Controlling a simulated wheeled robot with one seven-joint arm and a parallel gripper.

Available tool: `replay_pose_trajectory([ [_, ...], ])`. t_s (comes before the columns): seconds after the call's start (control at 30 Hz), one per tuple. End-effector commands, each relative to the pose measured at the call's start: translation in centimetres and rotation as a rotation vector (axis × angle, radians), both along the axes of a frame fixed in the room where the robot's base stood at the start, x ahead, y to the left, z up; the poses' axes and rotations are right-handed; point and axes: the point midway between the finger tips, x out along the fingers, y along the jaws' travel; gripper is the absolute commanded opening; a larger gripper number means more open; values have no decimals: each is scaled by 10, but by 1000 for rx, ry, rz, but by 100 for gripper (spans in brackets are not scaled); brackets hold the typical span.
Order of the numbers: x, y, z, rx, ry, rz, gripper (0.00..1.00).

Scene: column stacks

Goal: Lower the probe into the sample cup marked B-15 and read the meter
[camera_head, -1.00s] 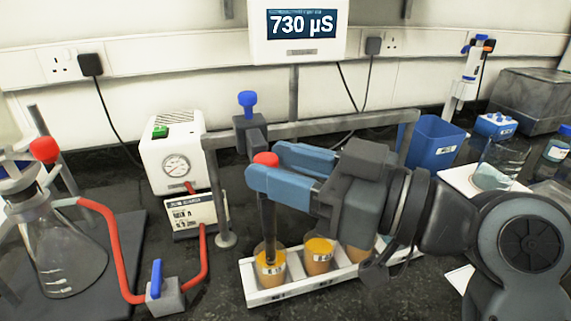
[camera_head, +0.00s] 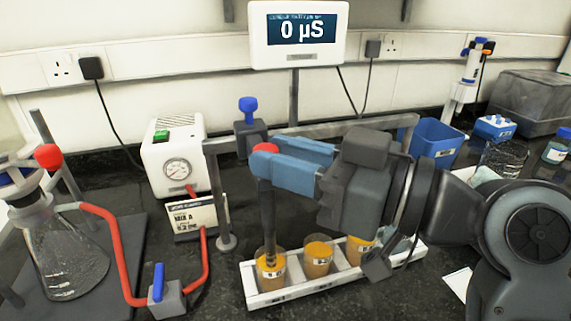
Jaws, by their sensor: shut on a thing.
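My gripper (camera_head: 282,168) has blue fingers shut on the probe (camera_head: 267,215), a dark upright rod with a red top. The probe's lower end overlaps the leftmost sample cup (camera_head: 271,276) in the picture; I cannot tell whether it touches the orange contents. A second cup (camera_head: 318,260) and a third cup (camera_head: 358,248), partly hidden by my gripper, stand to its right in a white rack (camera_head: 300,287). The cups carry small labels that I cannot read for certain. The meter (camera_head: 299,36) on the wall side shows 0 µS.
A grey frame (camera_head: 300,131) with a blue knob stands behind the rack. A white gauge box (camera_head: 175,160), red tubing (camera_head: 118,245) and a flask (camera_head: 60,250) are on the left. A blue bin (camera_head: 436,140) and glassware stand at the right.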

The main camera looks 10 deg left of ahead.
Motion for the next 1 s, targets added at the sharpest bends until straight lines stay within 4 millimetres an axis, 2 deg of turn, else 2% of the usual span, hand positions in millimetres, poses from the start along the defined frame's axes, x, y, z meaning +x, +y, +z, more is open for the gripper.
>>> replay_pose_trajectory([
  [0.03,0,-1,18,2,-6,-2,0],
  [0.17,0,0,41,2,-5,-1,0],
  [0.5,0,-1,45,6,-6,-2,0],
  [0.53,0,-1,46,6,-6,-2,31],
  [0.77,0,0,44,3,-4,-1,53],
  [1.0,0,-1,42,1,-3,-1,54],
])
